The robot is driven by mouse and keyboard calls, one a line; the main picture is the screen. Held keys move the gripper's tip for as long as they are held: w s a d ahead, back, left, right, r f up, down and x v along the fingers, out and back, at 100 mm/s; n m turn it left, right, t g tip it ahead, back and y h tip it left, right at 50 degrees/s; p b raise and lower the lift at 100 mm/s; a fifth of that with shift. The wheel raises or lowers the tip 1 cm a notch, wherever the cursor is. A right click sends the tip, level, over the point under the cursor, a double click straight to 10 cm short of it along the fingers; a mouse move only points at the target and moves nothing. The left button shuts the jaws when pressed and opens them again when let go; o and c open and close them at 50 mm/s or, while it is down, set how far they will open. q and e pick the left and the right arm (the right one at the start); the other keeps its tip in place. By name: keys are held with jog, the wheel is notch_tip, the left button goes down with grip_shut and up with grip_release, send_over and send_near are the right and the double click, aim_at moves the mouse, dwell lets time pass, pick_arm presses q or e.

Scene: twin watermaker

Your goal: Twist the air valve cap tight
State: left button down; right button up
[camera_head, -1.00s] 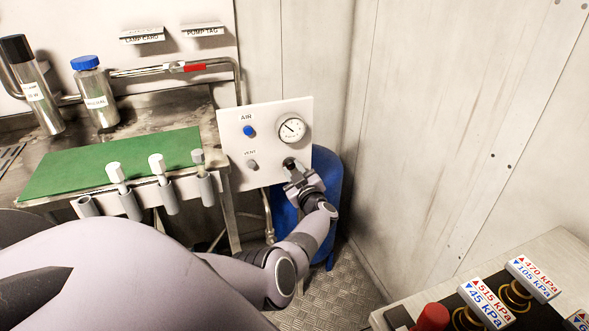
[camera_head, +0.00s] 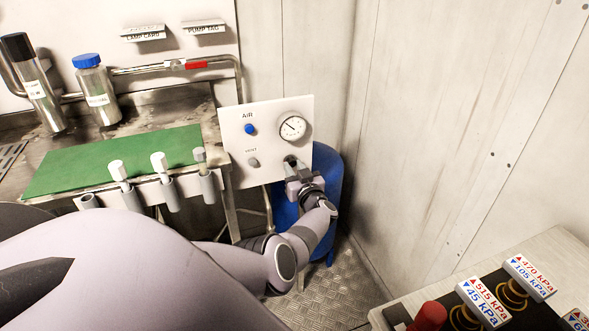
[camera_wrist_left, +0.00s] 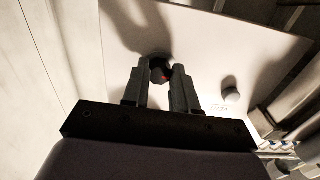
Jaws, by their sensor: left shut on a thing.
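The white air panel (camera_head: 233,150) carries a blue AIR knob (camera_head: 250,129), a grey VENT knob (camera_head: 253,162) and a round gauge (camera_head: 292,127). The dark valve cap (camera_wrist_left: 160,69) sits low on the panel, below the gauge, with a small red spot on it. My left gripper (camera_head: 291,168) reaches the panel from below. In the left wrist view its two fingers (camera_wrist_left: 162,80) stand on either side of the cap and are shut on it. The fingers partly hide the cap in the head view. My right gripper is not in view.
A blue tank (camera_head: 328,170) stands behind the panel. To the left is a bench with a green mat (camera_head: 110,165), a blue-capped bottle (camera_head: 96,92) and several holders along its front edge. A table with pressure labels (camera_head: 483,302) is at the lower right.

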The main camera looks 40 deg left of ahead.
pick_arm(q)
jog(key=c, duration=0.9)
grip_release()
jog(key=shift+s+d+p, duration=0.15)
jog(key=shift+d+p, duration=0.15)
jog(key=shift+d, duration=0.05)
jog(key=p+v, duration=0.2)
jog(key=v, duration=0.4)
jog(key=shift+s+d, duration=0.2)
